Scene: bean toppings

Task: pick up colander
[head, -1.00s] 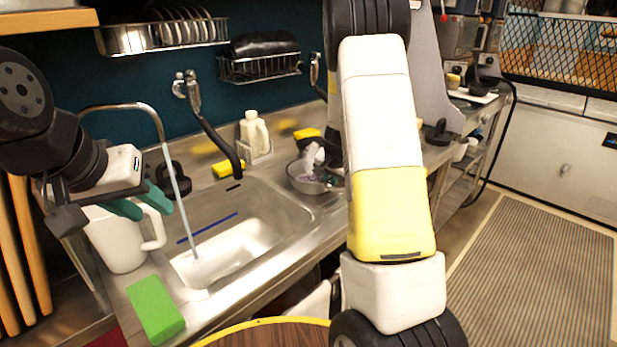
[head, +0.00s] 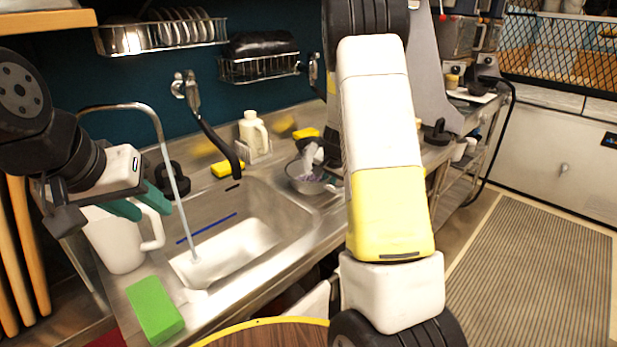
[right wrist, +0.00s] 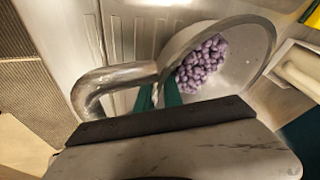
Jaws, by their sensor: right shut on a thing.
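The colander (head: 297,184) is a grey metal bowl on the counter area behind the sink's right end, partly hidden by my right arm in the head view. In the right wrist view the colander (right wrist: 250,67) holds many purple beans. My right gripper (right wrist: 160,96) has its green fingers at the colander's near rim, shut on it.
The sink (head: 245,238) has a thin faucet. A green block (head: 154,309) lies at its front left. A white bottle (head: 250,133) and yellow sponges (head: 227,168) stand behind.

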